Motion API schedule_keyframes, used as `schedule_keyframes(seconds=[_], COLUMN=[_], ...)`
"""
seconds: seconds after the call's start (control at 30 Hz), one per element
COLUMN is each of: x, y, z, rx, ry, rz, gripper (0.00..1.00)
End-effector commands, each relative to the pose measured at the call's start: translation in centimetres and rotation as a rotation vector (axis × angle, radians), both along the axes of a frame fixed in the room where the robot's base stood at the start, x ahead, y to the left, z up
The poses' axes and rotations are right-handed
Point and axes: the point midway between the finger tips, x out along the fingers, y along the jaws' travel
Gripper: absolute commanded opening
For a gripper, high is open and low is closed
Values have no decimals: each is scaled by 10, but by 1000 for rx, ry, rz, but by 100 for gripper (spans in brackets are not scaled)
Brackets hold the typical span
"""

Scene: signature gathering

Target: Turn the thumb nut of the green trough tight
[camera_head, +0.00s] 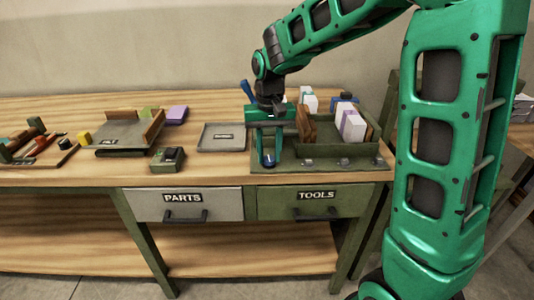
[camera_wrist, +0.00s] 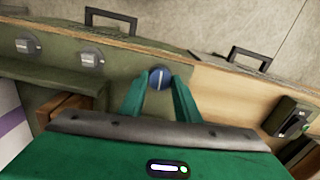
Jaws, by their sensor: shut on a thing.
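The green trough (camera_head: 335,151) stands at the right end of the bench, with pale blocks and brown boards in it. A blue round thumb nut (camera_wrist: 160,77) with a white line across its face sits on the trough's green base in the wrist view. The line stands slightly tilted from upright. My gripper (camera_head: 268,158) reaches down at the front left of the trough. In the wrist view its two green fingers (camera_wrist: 160,88) are shut on the nut from both sides. The nut's threads and underside are hidden.
Two grey knobs (camera_wrist: 28,46) (camera_wrist: 90,58) sit along the same base. A flat grey tray (camera_head: 222,137) and a small dark green device (camera_head: 168,159) lie to the left. Drawers marked PARTS (camera_head: 183,204) and TOOLS (camera_head: 316,202) are shut below.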

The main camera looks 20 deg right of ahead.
Motion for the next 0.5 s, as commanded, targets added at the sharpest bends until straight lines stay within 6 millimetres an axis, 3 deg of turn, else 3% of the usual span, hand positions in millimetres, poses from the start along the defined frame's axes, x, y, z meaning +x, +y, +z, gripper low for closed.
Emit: schedule_keyframes(seconds=[0.5], x=[4], y=[0], z=[3], rx=[2], ry=[-14], rz=[-112], gripper=[7])
